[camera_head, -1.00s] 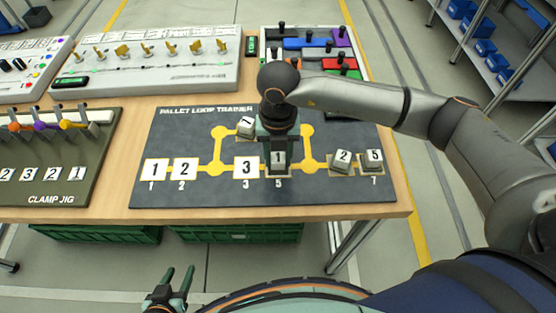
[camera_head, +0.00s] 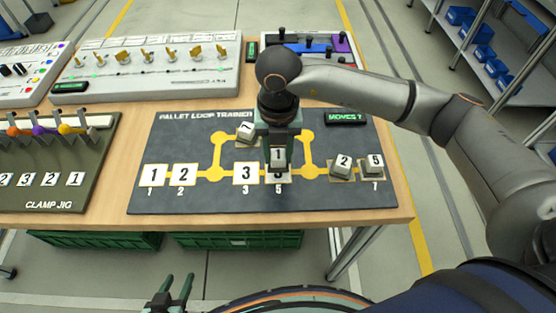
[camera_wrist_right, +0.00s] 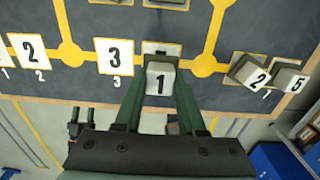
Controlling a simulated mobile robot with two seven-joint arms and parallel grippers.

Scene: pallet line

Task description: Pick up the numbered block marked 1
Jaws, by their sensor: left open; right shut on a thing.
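The white-topped block marked 1 (camera_head: 278,155) is held between the fingers of my right gripper (camera_head: 278,163). My left gripper (camera_head: 176,288) is open and empty, low in the head view, in front of the table.
The dark pallet loop trainer board (camera_head: 230,200) carries a block marked 2 (camera_head: 343,161), a block marked 5 (camera_head: 374,161) and another block (camera_head: 247,130) at the upper pad. A clamp jig (camera_head: 75,195) stands left. A small display (camera_head: 346,118) is at the board's back right.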

